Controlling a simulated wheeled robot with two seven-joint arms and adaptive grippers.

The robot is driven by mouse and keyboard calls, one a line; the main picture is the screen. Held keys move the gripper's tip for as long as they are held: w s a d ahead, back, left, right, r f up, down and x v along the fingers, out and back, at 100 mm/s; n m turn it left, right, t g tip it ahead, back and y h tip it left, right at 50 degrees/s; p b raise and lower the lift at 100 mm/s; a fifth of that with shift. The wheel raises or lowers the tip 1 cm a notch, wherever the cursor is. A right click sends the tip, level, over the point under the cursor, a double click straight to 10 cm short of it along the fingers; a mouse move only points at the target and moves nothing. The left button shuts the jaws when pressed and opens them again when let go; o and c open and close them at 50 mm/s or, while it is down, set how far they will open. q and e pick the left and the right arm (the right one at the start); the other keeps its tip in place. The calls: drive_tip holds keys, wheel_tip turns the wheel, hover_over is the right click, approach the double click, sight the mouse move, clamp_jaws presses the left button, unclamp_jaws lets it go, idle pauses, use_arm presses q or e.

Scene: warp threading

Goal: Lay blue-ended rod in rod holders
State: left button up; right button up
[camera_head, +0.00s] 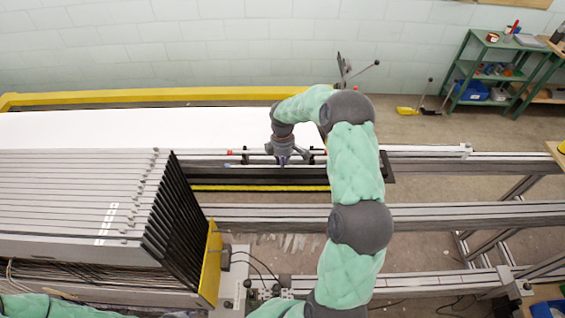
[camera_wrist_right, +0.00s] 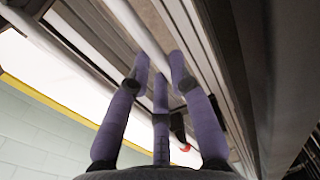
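A slim white rod (camera_head: 250,166) with a faintly bluish left end lies level along the dark rail. My right gripper (camera_head: 283,160) points down at it from above. In the right wrist view, three purple fingers (camera_wrist_right: 159,72) bend inward close around a pale rod (camera_wrist_right: 143,32); whether they press on it cannot be told. A red-ended rod (camera_head: 240,153) runs parallel, just behind the first in the head view. The rod holders are small dark parts near the rail (camera_head: 318,155), partly hidden by my right arm. My left gripper is out of view.
A stack of grey frames (camera_head: 80,200) with black ends stands left of the rods, beside a yellow plate (camera_head: 212,262). A white sheet (camera_head: 120,130) lies behind. Long metal rails (camera_head: 470,212) extend right. A green shelf (camera_head: 485,70) stands far back right.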

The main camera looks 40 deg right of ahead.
drive_tip(key=o, duration=0.4)
wheel_tip(320, 180, up, 12)
drive_tip(key=shift+w+d, duration=0.1)
drive_tip(key=shift+w, duration=0.05)
idle(0.3)
